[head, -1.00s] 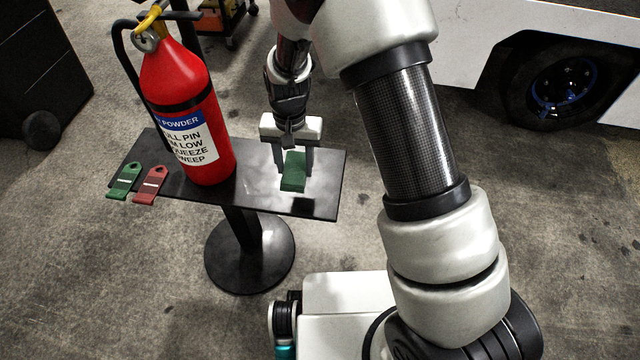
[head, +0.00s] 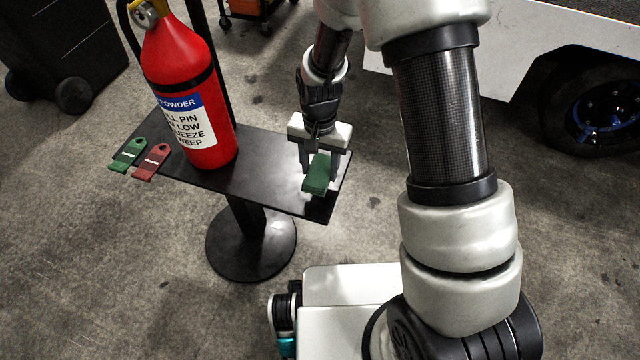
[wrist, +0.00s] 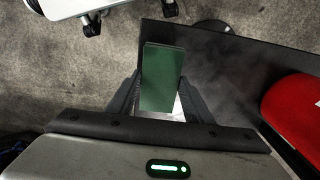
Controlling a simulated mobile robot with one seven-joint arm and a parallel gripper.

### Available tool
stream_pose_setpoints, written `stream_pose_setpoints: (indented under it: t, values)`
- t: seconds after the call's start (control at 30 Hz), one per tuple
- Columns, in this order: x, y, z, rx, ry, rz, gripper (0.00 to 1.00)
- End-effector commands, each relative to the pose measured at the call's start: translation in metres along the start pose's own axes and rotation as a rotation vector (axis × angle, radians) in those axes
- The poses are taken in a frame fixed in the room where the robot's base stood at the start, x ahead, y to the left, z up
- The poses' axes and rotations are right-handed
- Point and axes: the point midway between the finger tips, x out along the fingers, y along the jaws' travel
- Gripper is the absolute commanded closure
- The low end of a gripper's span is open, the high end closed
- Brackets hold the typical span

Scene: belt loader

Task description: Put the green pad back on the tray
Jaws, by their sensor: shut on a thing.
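The green pad (head: 317,177) is a flat green block near the right end of the black tray top (head: 262,172), which stands on a pedestal. My gripper (head: 320,165) points down and is shut on the pad, with one finger on each side. In the wrist view the pad (wrist: 161,78) sits between the fingers (wrist: 160,98), over the tray's edge region with floor showing to its left. Whether the pad's underside touches the tray cannot be told.
A red fire extinguisher (head: 190,95) stands on the tray, left of my gripper. A green tag (head: 129,154) and a red tag (head: 152,162) lie at the tray's left end. A dark wheeled bin (head: 65,45) and a white vehicle (head: 500,45) are beyond, clear of the tray.

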Motion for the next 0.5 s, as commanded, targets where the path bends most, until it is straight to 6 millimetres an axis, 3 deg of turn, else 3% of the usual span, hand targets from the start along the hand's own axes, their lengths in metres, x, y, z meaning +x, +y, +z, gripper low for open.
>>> stream_pose_setpoints:
  t: [0.03,0.27,0.5]
  values:
    - [0.011,0.0,0.0,0.0,-0.001,0.0,0.72]
    - [0.029,0.0,-0.001,-0.001,0.001,-0.001,0.72]
    - [0.059,0.0,-0.001,-0.001,0.001,0.0,0.72]
